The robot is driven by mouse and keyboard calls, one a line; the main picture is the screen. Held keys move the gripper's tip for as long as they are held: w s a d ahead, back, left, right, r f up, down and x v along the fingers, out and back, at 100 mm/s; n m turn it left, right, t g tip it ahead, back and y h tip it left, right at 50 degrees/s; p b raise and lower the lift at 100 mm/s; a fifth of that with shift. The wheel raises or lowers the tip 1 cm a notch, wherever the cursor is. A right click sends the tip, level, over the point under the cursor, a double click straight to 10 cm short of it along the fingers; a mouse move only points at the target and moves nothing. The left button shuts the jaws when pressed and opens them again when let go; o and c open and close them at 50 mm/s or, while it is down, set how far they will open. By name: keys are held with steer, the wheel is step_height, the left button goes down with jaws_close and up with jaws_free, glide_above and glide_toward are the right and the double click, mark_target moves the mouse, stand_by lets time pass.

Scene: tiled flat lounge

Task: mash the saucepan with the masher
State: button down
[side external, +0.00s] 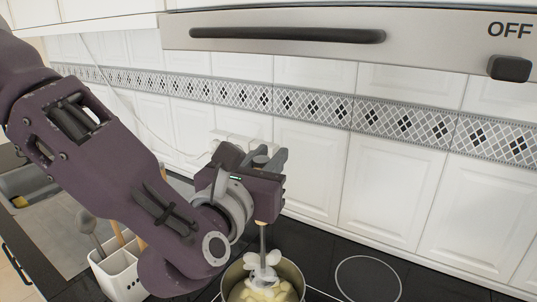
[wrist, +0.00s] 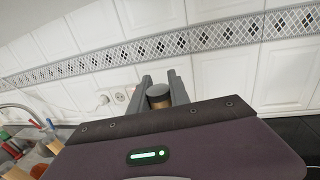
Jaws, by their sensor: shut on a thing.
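My gripper (side external: 265,160) is above the stove, shut on the handle of the masher (side external: 263,245). The masher hangs upright, and its pale, lobed head is down inside the saucepan (side external: 292,269). The saucepan is metal and stands on the black hob at the bottom of the side view, partly cut off by the frame edge. Yellowish chunks (side external: 262,294) lie in it around the masher head. In the wrist view the round end of the masher handle (wrist: 158,92) shows between the two grey fingers (wrist: 158,95). The saucepan is hidden in the wrist view.
A range hood (side external: 400,35) hangs above, close over the work. A white utensil holder (side external: 118,278) with several utensils stands left of the saucepan, near a sink (side external: 30,185). The hob ring (side external: 368,279) at right is clear. A tiled wall (side external: 310,165) is behind.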

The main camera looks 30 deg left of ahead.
steer(key=shift+f, duration=2.85)
step_height(320, 180, down, 4)
steer(key=shift+r, duration=0.25)
steer(key=w+r, duration=0.2)
steer(key=r, duration=0.1)
steer(key=shift+w+r, duration=0.2)
steer(key=shift+r, duration=0.05)
